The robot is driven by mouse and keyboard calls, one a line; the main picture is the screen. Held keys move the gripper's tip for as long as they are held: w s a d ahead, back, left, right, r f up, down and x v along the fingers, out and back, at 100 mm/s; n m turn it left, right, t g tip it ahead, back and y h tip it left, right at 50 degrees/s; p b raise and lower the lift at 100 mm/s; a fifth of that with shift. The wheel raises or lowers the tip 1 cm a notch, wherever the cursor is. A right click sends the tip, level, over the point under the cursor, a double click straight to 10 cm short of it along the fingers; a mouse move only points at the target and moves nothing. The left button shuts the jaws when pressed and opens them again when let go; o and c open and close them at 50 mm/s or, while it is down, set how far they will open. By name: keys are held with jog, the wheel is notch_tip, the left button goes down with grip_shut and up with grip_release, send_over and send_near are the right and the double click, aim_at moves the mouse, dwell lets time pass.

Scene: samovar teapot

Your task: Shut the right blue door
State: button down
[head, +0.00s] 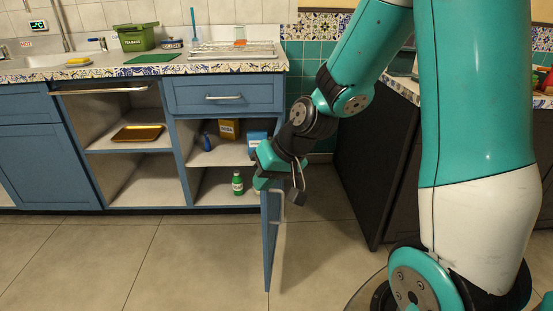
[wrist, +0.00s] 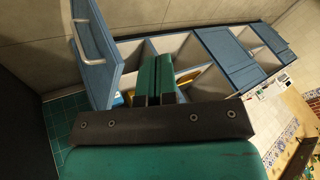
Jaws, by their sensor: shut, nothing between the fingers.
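The right blue door (head: 268,245) stands wide open, swung out from the right end of the cabinet, seen nearly edge-on in the head view. In the wrist view the door (wrist: 92,50) shows its face with a pale bar handle (wrist: 92,26). My gripper (head: 262,180) is at the upper part of the door in the head view, its fingers shut and empty. In the wrist view the closed fingers (wrist: 153,80) lie just right of the door, over the open cabinet compartments. Whether they touch the door I cannot tell.
The open cabinet shelves hold a green bottle (head: 238,184), a blue bottle (head: 206,141), a yellow box (head: 229,129) and a blue box (head: 257,142). A drawer (head: 225,94) above is shut. A dark cabinet (head: 375,160) stands right. The floor in front (head: 190,255) is clear.

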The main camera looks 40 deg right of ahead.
jog(key=w+d+f+m+t+h+p, duration=0.25)
jog(key=d+m, duration=0.35)
jog(key=d, duration=0.9)
jog(key=w+a+r+b+x, duration=0.1)
jog(key=a+b+x, duration=0.1)
jog(key=x, duration=1)
jog(key=shift+a, duration=0.15)
jog(key=shift+h, duration=0.25)
